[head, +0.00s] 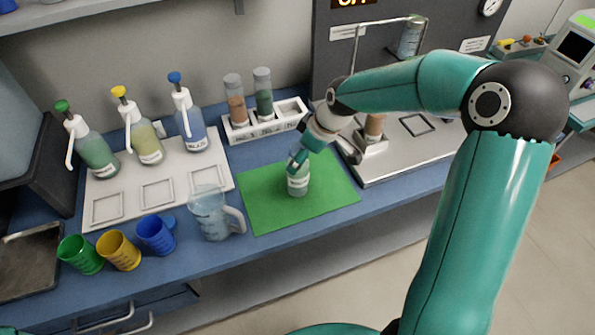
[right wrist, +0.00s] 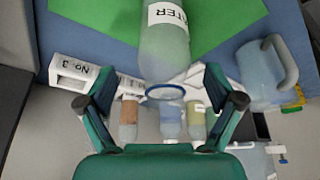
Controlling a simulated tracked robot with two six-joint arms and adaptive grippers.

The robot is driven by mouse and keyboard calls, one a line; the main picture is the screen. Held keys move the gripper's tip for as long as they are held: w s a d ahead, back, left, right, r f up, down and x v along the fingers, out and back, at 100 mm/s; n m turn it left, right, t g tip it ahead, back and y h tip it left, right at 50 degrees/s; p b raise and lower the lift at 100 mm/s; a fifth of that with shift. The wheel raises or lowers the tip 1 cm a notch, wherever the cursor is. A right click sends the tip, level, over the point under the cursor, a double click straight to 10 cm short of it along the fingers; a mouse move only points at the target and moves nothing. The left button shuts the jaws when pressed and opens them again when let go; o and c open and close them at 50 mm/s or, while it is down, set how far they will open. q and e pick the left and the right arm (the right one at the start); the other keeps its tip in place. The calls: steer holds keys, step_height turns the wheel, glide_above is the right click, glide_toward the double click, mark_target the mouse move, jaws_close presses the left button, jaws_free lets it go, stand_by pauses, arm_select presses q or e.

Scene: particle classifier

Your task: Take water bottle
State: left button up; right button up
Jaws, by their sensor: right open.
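The water bottle (head: 298,185) stands upright on the green mat (head: 255,215), a clear greenish bottle with a white label. In the right wrist view the bottle (right wrist: 165,52) shows its label, ending in "TER", and its narrow end lies between and just beyond my fingertips. My right gripper (head: 302,157) is at the bottle's upper part in the head view and covers its top. In the right wrist view the jaws (right wrist: 158,85) are spread apart, one on each side of the bottle's end. Whether they touch it I cannot tell. My left gripper is not in view.
A clear jug (head: 210,215) stands left of the mat. A white rack (head: 262,122) with tubes is behind it, and a metal plate device (head: 410,150) is to the right. Pump bottles stand on a white tray (head: 125,205). Coloured cups (head: 118,250) line the front left.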

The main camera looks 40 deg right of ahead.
steer(key=x, duration=0.4)
steer(key=shift+s+a+f+p, duration=0.1)
steer(key=shift+a+p, duration=0.05)
steer(key=shift+p, duration=0.25)
steer(key=shift+c, duration=0.4)
steer(key=c, duration=1.3)
